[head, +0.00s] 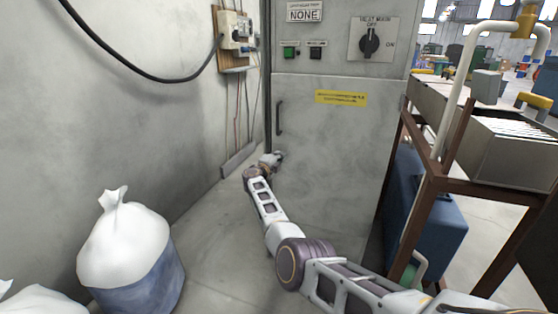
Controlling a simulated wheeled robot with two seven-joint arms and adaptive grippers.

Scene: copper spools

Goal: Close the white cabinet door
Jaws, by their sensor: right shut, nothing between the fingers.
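The white cabinet (390,70) stands ahead, with a control panel above. Its door (330,160) has a dark vertical handle (280,118) on its left side and a yellow label (341,98). The door looks flush with the frame, but its lower left edge is partly hidden by my arm. My right gripper (278,157) is shut and empty, at the door's left edge below the handle. I cannot tell whether it touches the door. My left gripper is not in view.
A grey wall with an electrical box (236,35) and hanging cable is on the left. A white sack (125,240) in a blue bin (150,285) stands at lower left. A brown metal rack (430,200) and a blue case (430,215) stand right. Floor between sack and cabinet is clear.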

